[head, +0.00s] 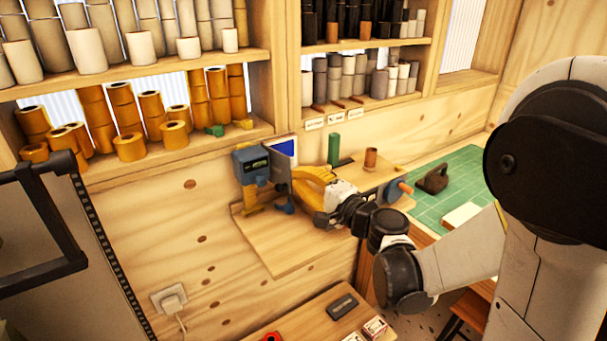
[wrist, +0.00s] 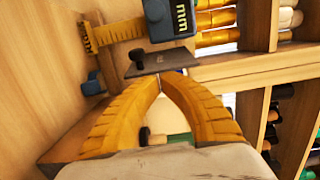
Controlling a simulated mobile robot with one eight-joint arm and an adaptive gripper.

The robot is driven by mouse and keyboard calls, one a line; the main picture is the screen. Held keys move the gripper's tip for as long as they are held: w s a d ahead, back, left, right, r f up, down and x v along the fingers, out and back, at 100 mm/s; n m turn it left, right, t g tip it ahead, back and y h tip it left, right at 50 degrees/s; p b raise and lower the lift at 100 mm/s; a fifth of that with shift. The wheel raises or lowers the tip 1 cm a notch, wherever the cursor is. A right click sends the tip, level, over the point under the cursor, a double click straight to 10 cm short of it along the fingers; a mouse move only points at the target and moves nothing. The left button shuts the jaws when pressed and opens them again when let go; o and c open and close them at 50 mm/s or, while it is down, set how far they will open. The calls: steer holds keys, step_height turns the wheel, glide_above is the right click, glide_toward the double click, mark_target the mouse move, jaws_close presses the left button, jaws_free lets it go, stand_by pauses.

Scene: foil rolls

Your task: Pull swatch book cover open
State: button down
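A dark grey panel, which looks like the swatch book cover (head: 279,170), stands upright beside a blue and white panel (head: 285,147) near the wall above the wooden bench. In the wrist view the grey cover (wrist: 168,61) spans across just beyond my fingertips, with a black knob at its left. My gripper (head: 294,177) has yellow fingers that converge until their tips meet in the wrist view (wrist: 161,79). The tips are at the near edge of the cover; I cannot tell whether they touch it.
A blue gauge (head: 251,164) with a yellow base stands close left of the cover. A green mat (head: 455,175) lies farther right. Shelves of rolls are above.

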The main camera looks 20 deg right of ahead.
steer(key=shift+s+a, duration=0.3)
steer(key=shift+a, duration=0.2)
steer(key=shift+s+a, duration=0.25)
steer(key=shift+a, duration=0.25)
